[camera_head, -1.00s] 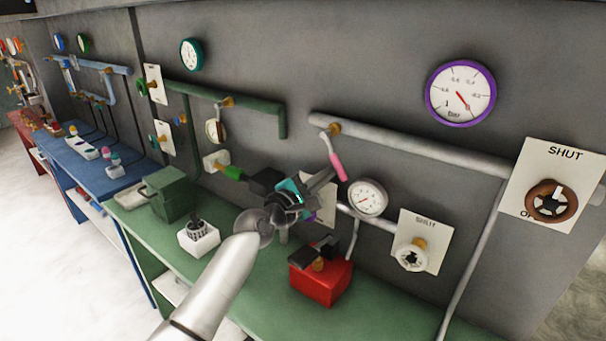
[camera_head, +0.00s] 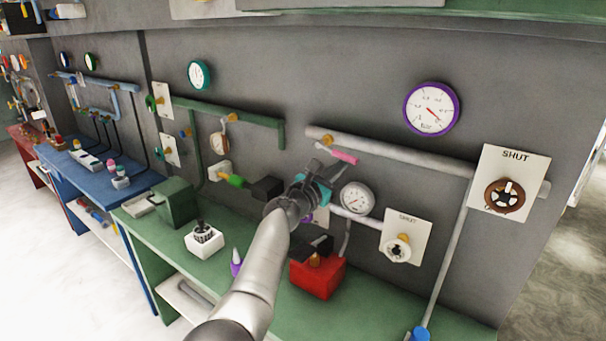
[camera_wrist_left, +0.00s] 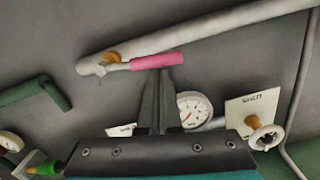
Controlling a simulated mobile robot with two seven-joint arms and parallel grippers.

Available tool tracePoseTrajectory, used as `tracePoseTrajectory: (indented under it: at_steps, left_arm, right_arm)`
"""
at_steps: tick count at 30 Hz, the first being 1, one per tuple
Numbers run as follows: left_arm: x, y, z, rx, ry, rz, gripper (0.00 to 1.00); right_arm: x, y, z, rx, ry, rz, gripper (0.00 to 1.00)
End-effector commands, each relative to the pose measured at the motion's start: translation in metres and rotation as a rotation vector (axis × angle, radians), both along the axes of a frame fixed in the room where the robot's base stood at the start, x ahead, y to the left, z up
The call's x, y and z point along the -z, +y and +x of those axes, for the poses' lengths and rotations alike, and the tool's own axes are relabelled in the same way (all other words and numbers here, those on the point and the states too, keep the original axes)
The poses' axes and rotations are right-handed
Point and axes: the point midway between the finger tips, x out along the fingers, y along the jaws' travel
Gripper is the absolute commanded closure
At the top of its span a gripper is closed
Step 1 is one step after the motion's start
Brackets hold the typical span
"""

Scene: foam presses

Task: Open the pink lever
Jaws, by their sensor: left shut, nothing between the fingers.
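The pink lever (camera_head: 343,157) is joined to the orange valve (camera_head: 327,138) on the grey pipe (camera_head: 400,155). It points right and slightly down in the head view, close to the line of the pipe. In the left wrist view the lever (camera_wrist_left: 156,61) lies across the tips of my left gripper (camera_wrist_left: 160,75). The fingers are together with nothing between them. Their tips are just below the pink grip, touching it or very near. In the head view my left gripper (camera_head: 327,170) reaches up from below the lever. My right gripper is not in view.
Below are a white gauge (camera_head: 356,197), a white wheel on a SHUT plate (camera_head: 397,248) and a red box (camera_head: 316,277) on the green bench (camera_head: 400,310). A brown wheel (camera_head: 504,196) and a purple-rimmed gauge (camera_head: 432,109) are to the right.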

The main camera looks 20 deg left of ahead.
Motion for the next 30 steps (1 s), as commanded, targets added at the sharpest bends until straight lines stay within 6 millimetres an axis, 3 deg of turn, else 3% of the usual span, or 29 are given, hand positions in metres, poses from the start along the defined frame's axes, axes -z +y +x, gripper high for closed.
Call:
tracePoseTrajectory:
  at_steps: [11,30]
  left_arm:
    - [-0.0117,-0.0011,0.0009,0.002,-0.005,0.001,1.00]
    - [-0.0049,-0.0029,0.0002,0.002,-0.005,0.002,1.00]
  right_arm:
    - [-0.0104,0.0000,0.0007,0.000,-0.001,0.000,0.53]
    - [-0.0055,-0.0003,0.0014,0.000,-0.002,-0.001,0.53]
